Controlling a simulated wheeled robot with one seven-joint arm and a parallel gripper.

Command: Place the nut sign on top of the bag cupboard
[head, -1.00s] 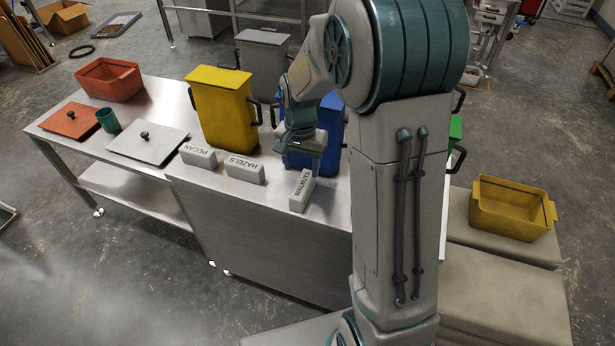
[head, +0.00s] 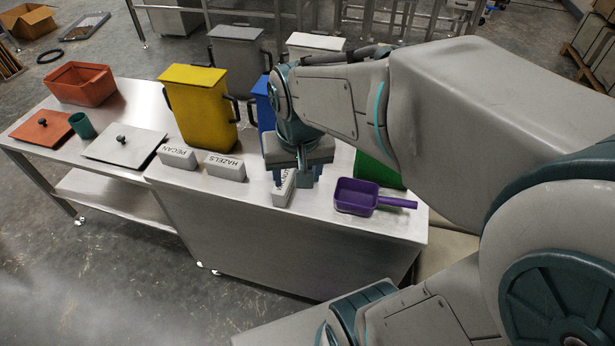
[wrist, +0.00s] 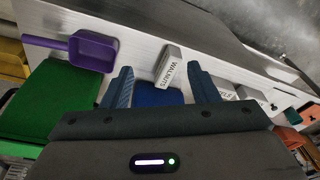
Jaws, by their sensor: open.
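The jaws are open and hold nothing. Contact between fingers and sign cannot be seen. No thing is clearly recognisable as the bag cupboard; the closed steel front (head: 290,245) under the worktop carries no visible label.
A purple scoop (head: 356,196) lies right of the WALNUTS sign. Yellow (head: 205,115), blue (head: 262,112), green (head: 372,172) and grey (head: 238,62) bins stand behind. A grey lid (head: 125,146), teal cup (head: 83,126) and orange box (head: 80,84) are left.

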